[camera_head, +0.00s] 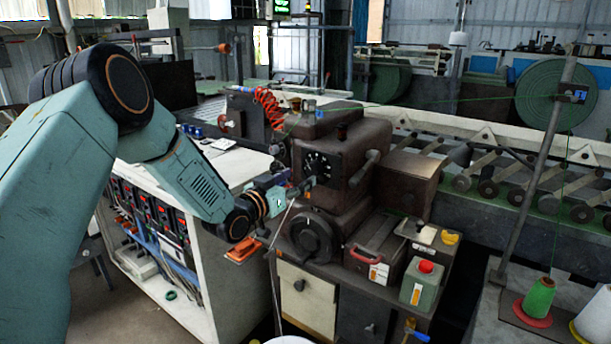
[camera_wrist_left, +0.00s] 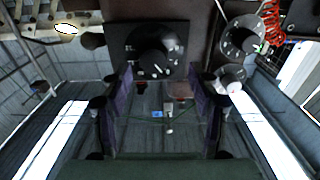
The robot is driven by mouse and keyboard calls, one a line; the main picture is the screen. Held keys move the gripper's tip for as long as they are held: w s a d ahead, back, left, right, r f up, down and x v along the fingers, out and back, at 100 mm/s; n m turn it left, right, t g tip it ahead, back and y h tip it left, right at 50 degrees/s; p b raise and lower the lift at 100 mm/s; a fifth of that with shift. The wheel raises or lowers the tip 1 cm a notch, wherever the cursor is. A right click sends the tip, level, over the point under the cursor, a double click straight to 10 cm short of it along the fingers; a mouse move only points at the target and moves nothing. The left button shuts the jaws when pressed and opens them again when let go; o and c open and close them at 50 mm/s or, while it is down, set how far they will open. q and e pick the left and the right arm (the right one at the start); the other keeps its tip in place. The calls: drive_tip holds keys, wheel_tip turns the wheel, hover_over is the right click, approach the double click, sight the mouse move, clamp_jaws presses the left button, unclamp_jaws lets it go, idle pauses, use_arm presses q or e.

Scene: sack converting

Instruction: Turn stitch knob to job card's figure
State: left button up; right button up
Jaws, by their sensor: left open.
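The stitch knob is the round black knob (camera_wrist_left: 152,58) with a white pointer line, on a dark square plate in the left wrist view. In the head view its black dial (camera_head: 318,163) with white marks is on the brown machine head (camera_head: 345,147). My left gripper (camera_head: 303,187) is at the front of the dial, partly over its lower left. In the wrist view its two fingers (camera_wrist_left: 160,78) are apart, with the knob ahead between them. I cannot tell whether they touch it. I cannot make out a job card's figure. My right gripper is not in view.
A black handwheel (camera_head: 312,237) sits below the dial. A lever (camera_head: 364,168) juts out right of it. A green can with a red cap (camera_head: 420,282) and a red-handled box (camera_head: 376,246) stand on the machine's ledge. A white cabinet (camera_head: 225,278) stands left.

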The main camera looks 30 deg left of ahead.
sight(312, 172)
use_arm(q)
drive_tip(key=w, duration=0.1)
drive_tip(key=w+d, duration=0.2)
drive_tip(key=shift+w+r, duration=0.15)
drive_tip(key=shift+w, duration=0.2)
drive_tip(key=shift+a, duration=0.4)
drive_tip(key=shift+w+d, duration=0.15)
drive_tip(key=shift+d, duration=0.2)
drive_tip(key=c, duration=0.5)
drive_tip(key=shift+a, duration=0.3)
drive_tip(key=c, duration=0.4)
drive_tip(key=shift+d, duration=0.15)
drive_tip(key=shift+c, duration=1.4)
